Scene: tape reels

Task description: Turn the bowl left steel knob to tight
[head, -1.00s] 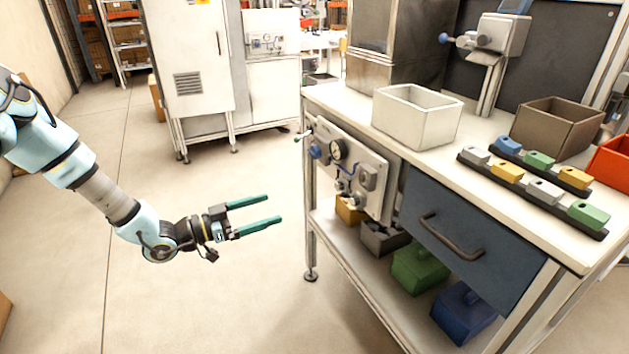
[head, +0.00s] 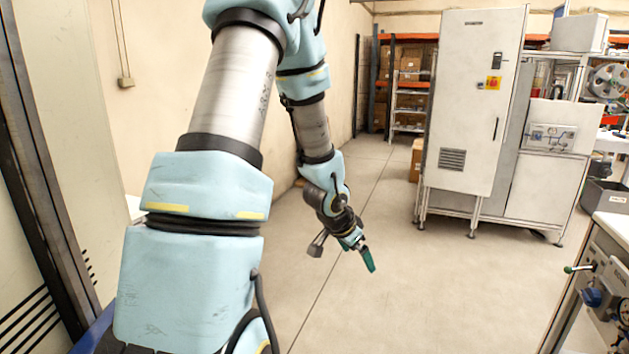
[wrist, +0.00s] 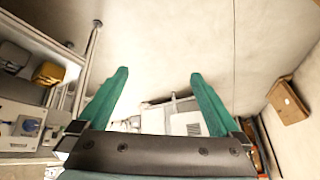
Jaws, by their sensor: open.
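My gripper (head: 368,260) hangs over open floor in the head view, left of the workbench and tilted downward. Its green fingers are wide apart with nothing between them in the wrist view (wrist: 158,78). A bench panel (head: 602,270) is cut off at the head view's right edge. It carries a blue knob (head: 592,297) and a green-tipped lever (head: 578,268). I cannot pick out the bowl left steel knob in either current view. My gripper touches nothing.
A tall white cabinet (head: 470,100) stands at the back, with a small panel (head: 549,137) on the unit beside it. A yellow bin (wrist: 48,73) sits on the bench's lower shelf. The floor (head: 400,290) between my arm and the bench is clear.

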